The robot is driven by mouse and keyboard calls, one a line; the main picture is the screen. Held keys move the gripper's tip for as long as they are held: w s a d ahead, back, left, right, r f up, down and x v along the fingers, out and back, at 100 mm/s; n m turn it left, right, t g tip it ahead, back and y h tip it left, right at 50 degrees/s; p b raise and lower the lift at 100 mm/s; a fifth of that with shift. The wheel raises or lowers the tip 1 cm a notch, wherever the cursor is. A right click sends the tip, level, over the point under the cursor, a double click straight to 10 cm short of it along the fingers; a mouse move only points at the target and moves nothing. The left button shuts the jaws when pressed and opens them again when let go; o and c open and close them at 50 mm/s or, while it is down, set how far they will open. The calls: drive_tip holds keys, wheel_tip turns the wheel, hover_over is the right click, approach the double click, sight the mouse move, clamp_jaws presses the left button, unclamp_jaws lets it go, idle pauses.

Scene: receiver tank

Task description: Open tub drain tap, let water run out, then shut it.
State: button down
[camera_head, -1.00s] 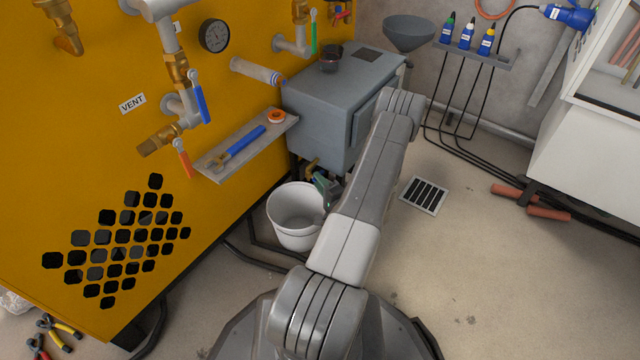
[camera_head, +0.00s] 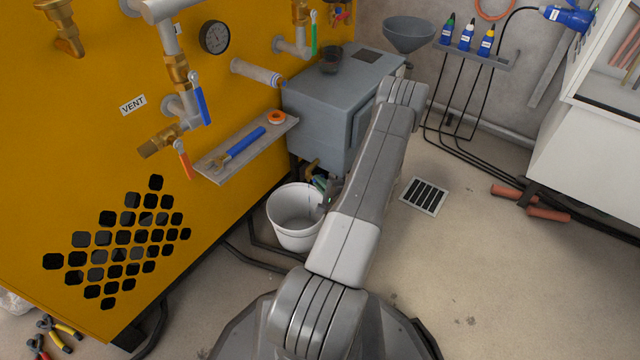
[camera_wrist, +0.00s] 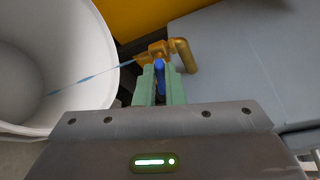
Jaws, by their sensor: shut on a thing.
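The grey tub (camera_head: 318,112) stands against the yellow cabinet, with a brass drain tap (camera_head: 311,168) low on its side. In the wrist view, the brass tap (camera_wrist: 182,52) has a blue lever (camera_wrist: 160,68) between the green fingers of my gripper (camera_wrist: 161,80), which is shut on it. A thin bluish stream of water (camera_wrist: 90,77) runs from the tap's mouth into the white bucket (camera_wrist: 103,20). In the head view the bucket (camera_head: 291,240) stands on the floor below the tap. My gripper (camera_head: 321,184) is partly hidden there by my wrist.
A shelf (camera_head: 217,172) with a blue-handled tool and an orange ring juts from the cabinet left of the tub. A floor drain grate (camera_head: 423,196) lies right of my arm. Black hoses run along the right wall. The floor at lower right is clear.

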drive_tip(key=shift+w+d+r+m+g+y+p, duration=0.1)
drive_tip(key=shift+m+g+y+p, duration=0.1)
drive_tip(key=shift+m+g, duration=0.9)
drive_tip(key=shift+r+m+g+y+p, duration=0.15)
drive_tip(key=shift+m+g, duration=0.35)
drive_tip(key=shift+m, duration=1.2)
drive_tip(key=c, duration=1.5)
unclamp_jaws()
drive_tip(key=p+v, duration=0.4)
drive_tip(key=v, duration=0.9)
drive_tip(key=shift+s+d+r, duration=0.2)
drive_tip(key=shift+s+d, duration=0.05)
